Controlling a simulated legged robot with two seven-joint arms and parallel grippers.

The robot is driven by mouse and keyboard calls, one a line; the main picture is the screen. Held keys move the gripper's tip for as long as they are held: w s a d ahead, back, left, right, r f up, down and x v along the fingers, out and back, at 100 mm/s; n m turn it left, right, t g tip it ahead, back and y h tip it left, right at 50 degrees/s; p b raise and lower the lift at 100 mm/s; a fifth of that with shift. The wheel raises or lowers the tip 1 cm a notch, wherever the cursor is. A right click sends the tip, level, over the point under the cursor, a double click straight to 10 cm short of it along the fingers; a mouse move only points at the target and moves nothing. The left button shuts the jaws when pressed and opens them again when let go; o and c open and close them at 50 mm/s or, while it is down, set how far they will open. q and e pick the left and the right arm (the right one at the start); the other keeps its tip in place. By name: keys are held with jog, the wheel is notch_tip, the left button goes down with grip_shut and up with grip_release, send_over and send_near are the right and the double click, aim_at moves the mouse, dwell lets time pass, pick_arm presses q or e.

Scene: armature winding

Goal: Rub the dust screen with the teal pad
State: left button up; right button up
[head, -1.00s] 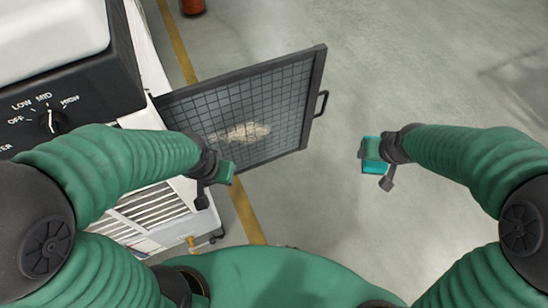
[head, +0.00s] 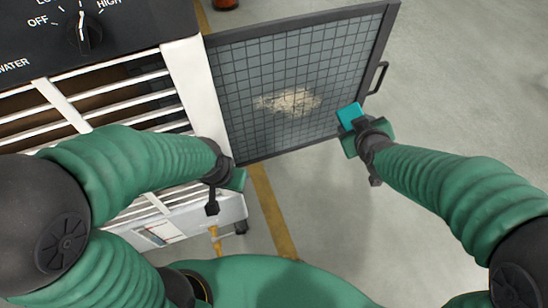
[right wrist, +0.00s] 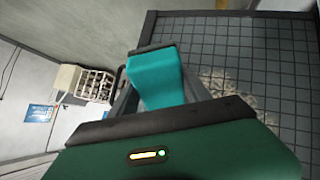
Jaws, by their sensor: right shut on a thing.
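The dust screen (head: 240,85) is a dark framed mesh panel standing swung out from the white machine. A pale dust patch (head: 290,102) lies on its mesh, and it also shows in the right wrist view (right wrist: 235,90). My right gripper (head: 357,122) is shut on the teal pad (head: 349,113), close to the screen's lower right part and right of the dust. In the right wrist view the teal pad (right wrist: 155,78) sticks out between the fingers. I cannot tell whether it touches the screen. My left gripper (head: 226,180) is low by the machine's corner; its jaw opening is unclear.
The white machine (head: 182,85) with louvres and a dial (head: 84,32) fills the left. The screen has a handle (head: 377,77) on its right edge. Grey floor (head: 460,80) on the right is clear. A yellow line (head: 272,215) runs under the screen.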

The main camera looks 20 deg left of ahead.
jog(key=a+f+n+t+y+b, duration=0.2)
jog(key=a+f+n+y+b, duration=0.15)
jog(key=a+b, duration=0.45)
jog(key=n+t+y+b, duration=0.1)
jog(key=n+y+b, duration=0.85)
jog(key=b, duration=0.65)
send_near(255, 120)
jog(key=s+a+m+y, duration=0.1)
jog(key=s+m, duration=0.1)
jog(key=w+a, duration=0.2)
jog(key=w, duration=0.1)
jog(key=w+a+r, duration=0.1)
jog(key=shift+w, duration=0.4)
jog(key=shift+d, duration=0.15)
jog(key=shift+w+a, duration=0.55)
jog(key=shift+w, duration=0.15)
